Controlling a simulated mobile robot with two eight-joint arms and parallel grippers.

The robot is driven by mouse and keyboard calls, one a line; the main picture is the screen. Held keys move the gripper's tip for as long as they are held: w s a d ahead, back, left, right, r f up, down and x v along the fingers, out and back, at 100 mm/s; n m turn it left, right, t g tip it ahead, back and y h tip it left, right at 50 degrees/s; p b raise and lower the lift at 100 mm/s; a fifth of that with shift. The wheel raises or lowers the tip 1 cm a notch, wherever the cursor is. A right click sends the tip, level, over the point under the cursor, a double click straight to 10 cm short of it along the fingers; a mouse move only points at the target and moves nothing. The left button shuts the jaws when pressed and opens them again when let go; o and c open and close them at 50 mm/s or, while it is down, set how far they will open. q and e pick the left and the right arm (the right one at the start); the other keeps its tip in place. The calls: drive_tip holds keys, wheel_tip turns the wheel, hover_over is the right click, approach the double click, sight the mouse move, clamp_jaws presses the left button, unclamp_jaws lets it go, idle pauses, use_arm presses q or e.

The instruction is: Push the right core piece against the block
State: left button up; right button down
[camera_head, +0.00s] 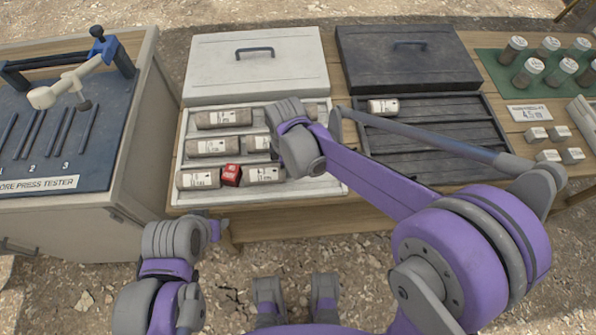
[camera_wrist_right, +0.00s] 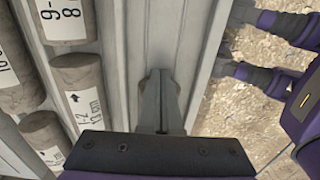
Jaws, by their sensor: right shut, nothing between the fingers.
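The red block (camera_head: 230,175) sits in the front row of the white core tray (camera_head: 183,140). The right core piece (camera_head: 262,174), grey-brown with a white label, lies just right of it, with at most a narrow gap. Another core piece (camera_head: 198,179) lies left of the block. My right gripper (camera_head: 303,165) is over the tray, right of the right core piece. Its fingers (camera_wrist_right: 160,100) are shut and empty, pointing down over bare tray in the wrist view. The head view hides the fingertips. My left gripper (camera_head: 214,231) is low in front of the table; its fingers are unclear.
More labelled cores (camera_head: 224,118) lie in the tray's rear rows. A dark tray (camera_head: 430,150) with one core (camera_head: 383,106) is to the right. Closed lids (camera_head: 255,75) stand behind. The core press tester (camera_head: 60,185) is at the left.

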drive_tip(key=shift+a, duration=0.3)
drive_tip(key=shift+d+r+p, duration=0.35)
drive_tip(key=shift+d+r, duration=0.2)
drive_tip(key=shift+d, duration=0.25)
drive_tip(key=shift+d+r+p, duration=0.35)
drive_tip(key=shift+d+r, duration=0.15)
drive_tip(key=shift+d, duration=0.25)
wheel_tip(320, 180, up, 8)
drive_tip(key=p, duration=0.5)
drive_tip(key=s+d+r+m+t+p, duration=0.1)
drive_tip(key=s+d+r+m+t, duration=0.1)
drive_tip(key=s+d+m, duration=0.5)
drive_tip(key=s+d+r+m+t+p, duration=0.2)
drive_tip(key=s+d+m, duration=0.4)
drive_tip(key=m, duration=0.5)
drive_tip(key=shift+s+d+r+t, duration=0.4)
drive_tip(key=shift+d+r+t, duration=0.4)
drive_tip(key=shift+d, duration=0.45)
